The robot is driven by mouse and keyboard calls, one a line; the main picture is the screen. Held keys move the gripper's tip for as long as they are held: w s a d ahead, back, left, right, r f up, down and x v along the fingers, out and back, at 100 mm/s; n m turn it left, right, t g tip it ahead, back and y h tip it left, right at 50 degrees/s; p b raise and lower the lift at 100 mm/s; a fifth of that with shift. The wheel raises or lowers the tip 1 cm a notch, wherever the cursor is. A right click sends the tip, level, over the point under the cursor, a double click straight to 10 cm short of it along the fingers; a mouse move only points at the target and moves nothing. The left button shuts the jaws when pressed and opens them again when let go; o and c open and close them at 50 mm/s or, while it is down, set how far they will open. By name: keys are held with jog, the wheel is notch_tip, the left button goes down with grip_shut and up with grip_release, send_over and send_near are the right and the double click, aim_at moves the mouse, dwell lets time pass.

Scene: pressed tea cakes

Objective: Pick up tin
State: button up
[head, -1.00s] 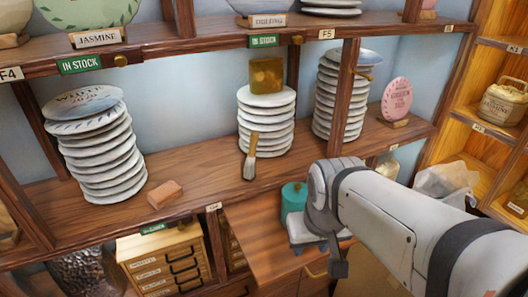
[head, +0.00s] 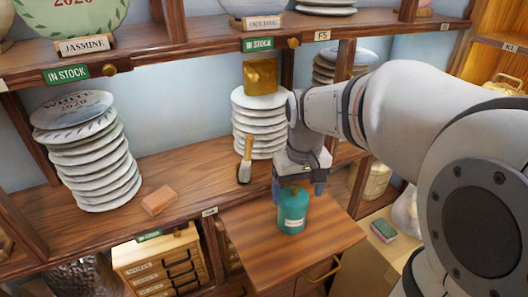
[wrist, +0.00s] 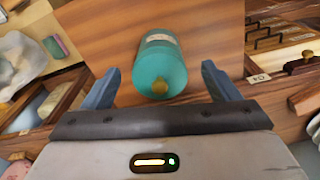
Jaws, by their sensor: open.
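A teal tin (head: 292,209) with a small brass knob on its lid and a pale label stands upright on a wooden pull-out board. My gripper (head: 300,188) is just above the tin in the head view, pointing down. In the wrist view the tin (wrist: 159,67) lies between my two blue fingers, with a gap on each side. My gripper (wrist: 160,88) is open and empty. The tin's base is hidden by its own body in the wrist view.
The pull-out board (head: 255,255) is otherwise clear. Behind it, a shelf holds plate stacks (head: 95,165), a brush (head: 245,163) and an orange-brown block (head: 158,200). A sponge (head: 383,231) lies to the right, and small drawers (head: 160,265) stand at left.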

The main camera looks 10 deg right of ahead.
aim_at(294, 196)
jog(key=shift+o, duration=0.8)
jog(key=w, duration=0.2)
jog(key=shift+w+r+g, duration=0.1)
jog(key=shift+w+g, duration=0.2)
jog(key=shift+w, duration=0.1)
jog(key=shift+w+f, duration=0.2)
jog(key=shift+f, duration=0.05)
jog(key=f, duration=0.5)
jog(key=f+p, duration=0.1)
jog(key=f, duration=0.1)
jog(key=shift+s+f, duration=0.15)
jog(key=shift+s, duration=0.15)
jog(key=shift+c, duration=0.4)
jog(key=c, duration=1.1)
